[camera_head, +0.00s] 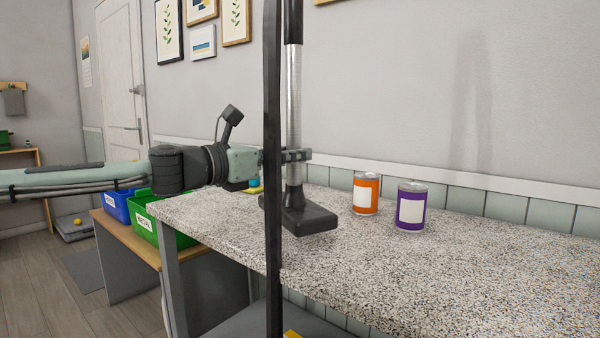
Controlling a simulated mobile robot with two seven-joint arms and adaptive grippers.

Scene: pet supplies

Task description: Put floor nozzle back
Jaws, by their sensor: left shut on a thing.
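The floor nozzle (309,219) has a dark, flat head at the foot of an upright silver tube (294,90) with a black upper part. Its head is at the left part of the speckled counter (390,275); I cannot tell whether it touches the top. My left gripper (296,156) comes in from the left and is shut on the tube above the head. A dark vertical bar in front hides part of the gripper and the head's left side. My right gripper is not in view.
An orange-labelled can (365,194) and a purple-labelled can (411,207) stand upright right of the nozzle. The counter's right and front are clear. A green bin (142,222) and a blue bin (117,207) sit on a lower wooden-topped table (150,254) at left.

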